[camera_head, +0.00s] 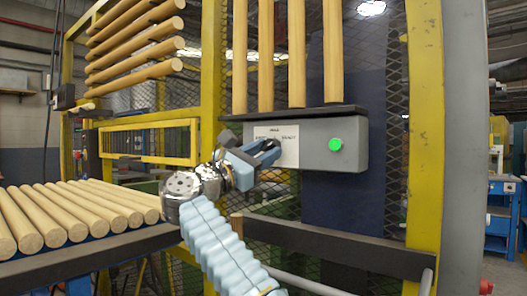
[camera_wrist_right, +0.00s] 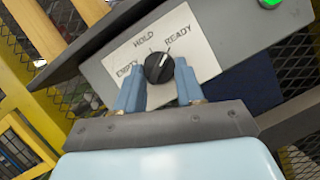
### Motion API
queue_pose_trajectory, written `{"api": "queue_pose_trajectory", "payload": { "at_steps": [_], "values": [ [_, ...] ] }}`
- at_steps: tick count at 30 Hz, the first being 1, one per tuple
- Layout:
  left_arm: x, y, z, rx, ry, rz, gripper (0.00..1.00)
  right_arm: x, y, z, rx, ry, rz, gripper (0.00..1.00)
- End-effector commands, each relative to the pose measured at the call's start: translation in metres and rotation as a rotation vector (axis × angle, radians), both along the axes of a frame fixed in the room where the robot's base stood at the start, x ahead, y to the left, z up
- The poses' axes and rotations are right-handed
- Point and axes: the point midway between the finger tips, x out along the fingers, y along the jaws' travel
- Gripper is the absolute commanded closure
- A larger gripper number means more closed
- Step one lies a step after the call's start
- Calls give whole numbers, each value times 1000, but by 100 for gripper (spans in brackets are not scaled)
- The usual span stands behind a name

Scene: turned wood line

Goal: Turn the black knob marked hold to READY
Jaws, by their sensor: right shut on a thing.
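The black knob (camera_wrist_right: 159,68) sits on a white label plate (camera_wrist_right: 203,53) marked EMPTY, HOLD and READY. Its white pointer line slants to the upper right, toward the READY side of the plate. My right gripper (camera_wrist_right: 158,76) has its two blue fingers on either side of the knob and is shut on it. In the head view my right gripper (camera_head: 266,152) is at the left part of the grey control box (camera_head: 315,130), and its fingers hide the knob there. My left gripper is not in view.
A green button (camera_head: 335,144) is on the box, right of the plate. Upright wooden rods (camera_head: 297,55) stand on the dark ledge above. Several rods (camera_head: 70,212) lie on a rack at the left. A yellow post (camera_head: 424,120) stands at the right.

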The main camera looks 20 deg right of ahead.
Motion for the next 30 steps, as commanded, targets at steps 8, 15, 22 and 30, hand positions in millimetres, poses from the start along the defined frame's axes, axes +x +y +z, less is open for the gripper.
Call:
{"api": "queue_pose_trajectory", "payload": {
  "at_steps": [8,15,22,30],
  "values": [
    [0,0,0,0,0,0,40,0,0,-1,1,-1,2,93],
    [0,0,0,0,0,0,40,0,0,0,1,0,1,37],
    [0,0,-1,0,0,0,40,-1,1,-1,0,-1,1,37],
    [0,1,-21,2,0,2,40,-19,36,-20,-1,-1,4,37]
  ]
}}
